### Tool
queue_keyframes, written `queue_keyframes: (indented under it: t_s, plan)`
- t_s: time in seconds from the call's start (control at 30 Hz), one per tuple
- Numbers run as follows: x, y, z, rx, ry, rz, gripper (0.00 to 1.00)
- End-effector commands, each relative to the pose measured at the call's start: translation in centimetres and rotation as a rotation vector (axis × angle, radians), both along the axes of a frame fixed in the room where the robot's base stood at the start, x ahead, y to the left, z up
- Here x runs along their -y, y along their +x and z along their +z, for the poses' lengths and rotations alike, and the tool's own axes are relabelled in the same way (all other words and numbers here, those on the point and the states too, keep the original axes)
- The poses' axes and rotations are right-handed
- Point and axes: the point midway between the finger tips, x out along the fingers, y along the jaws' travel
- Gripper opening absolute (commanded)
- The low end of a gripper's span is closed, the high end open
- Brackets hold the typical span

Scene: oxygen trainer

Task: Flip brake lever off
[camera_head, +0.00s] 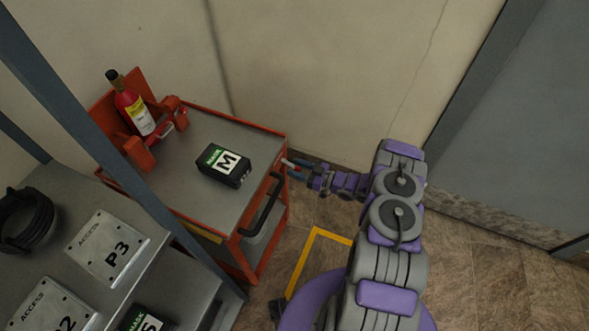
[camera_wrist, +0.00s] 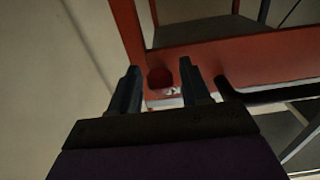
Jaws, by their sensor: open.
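My gripper (camera_head: 296,170) is open at the right side of the red cart, near its back right corner. In the wrist view its two dark fingers (camera_wrist: 159,68) point toward the cart's red frame. A small dark red block (camera_wrist: 160,78) shows between the fingertips, with a pale metallic piece (camera_wrist: 170,92) just below it. This may be the brake lever, but its shape and position are hard to make out. In the head view a small red and white tip (camera_head: 289,162) shows beside the fingers. I cannot tell whether the fingers touch it.
The cart (camera_head: 185,193) carries a black mask box (camera_head: 224,165) marked M and a red bottle (camera_head: 131,104) in a holder. A black handle (camera_head: 264,208) sticks out from its right side. A grey shelf (camera_head: 75,203) with access plates stands at left. The wall is close behind.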

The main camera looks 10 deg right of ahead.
Motion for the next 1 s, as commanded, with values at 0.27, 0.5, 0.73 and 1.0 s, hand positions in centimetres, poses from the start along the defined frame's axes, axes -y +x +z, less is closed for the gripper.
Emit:
queue_keyframes:
  t_s: [0.27,0.5,0.73,1.0]
  plan:
    - [-1.00,0.77,0.06,0.001,0.000,0.000,0.47]
    - [-0.99,0.76,0.08,0.001,0.000,0.000,0.42]
    - [-0.98,0.76,0.08,0.001,0.000,0.000,0.20]
    - [-0.94,0.80,0.10,0.001,0.000,-0.001,0.00]
